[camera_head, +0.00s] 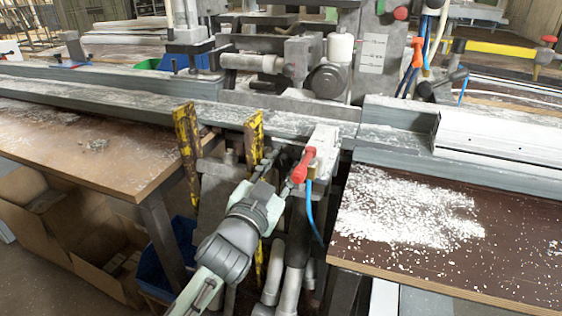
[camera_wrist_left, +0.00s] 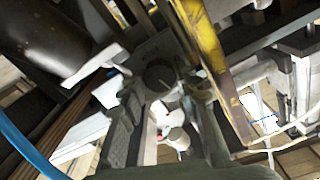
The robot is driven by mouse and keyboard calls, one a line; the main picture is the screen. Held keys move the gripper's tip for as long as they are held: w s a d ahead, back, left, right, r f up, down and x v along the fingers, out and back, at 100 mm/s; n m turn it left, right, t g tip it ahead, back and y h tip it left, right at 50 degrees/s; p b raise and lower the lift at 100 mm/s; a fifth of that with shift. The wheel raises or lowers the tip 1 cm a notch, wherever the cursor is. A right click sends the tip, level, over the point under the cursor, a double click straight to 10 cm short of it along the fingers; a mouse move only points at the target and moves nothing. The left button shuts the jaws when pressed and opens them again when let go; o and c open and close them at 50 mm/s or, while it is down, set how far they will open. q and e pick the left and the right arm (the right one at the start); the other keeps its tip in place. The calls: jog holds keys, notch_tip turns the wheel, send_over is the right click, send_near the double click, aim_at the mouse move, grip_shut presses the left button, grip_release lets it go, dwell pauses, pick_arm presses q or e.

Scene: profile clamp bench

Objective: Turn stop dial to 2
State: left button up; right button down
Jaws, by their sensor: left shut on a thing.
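My left gripper (camera_head: 279,172) reaches up from the lower left to the front of the clamp bench, between a yellow upright and the red-handled lever. In the left wrist view my left gripper (camera_wrist_left: 160,88) has its fingers on both sides of a dark round knob, which looks like the stop dial (camera_wrist_left: 159,75). It is shut on this knob. In the head view the dial is hidden behind the gripper. No dial marks or number can be read. My right gripper does not show.
A red handle (camera_head: 303,165) and a blue hose (camera_head: 313,212) are close on the right of the gripper. Worn yellow uprights (camera_head: 187,150) stand on its left. A brown table (camera_head: 400,255) with white shavings lies right; a wooden table (camera_head: 88,150) lies left.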

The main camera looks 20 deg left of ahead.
pick_arm(q)
jog(key=m, duration=0.3)
jog(key=shift+m, duration=0.4)
jog(key=m, duration=0.4)
jog(key=shift+m, duration=0.4)
jog(key=o, duration=1.2)
jog(key=shift+c, duration=0.2)
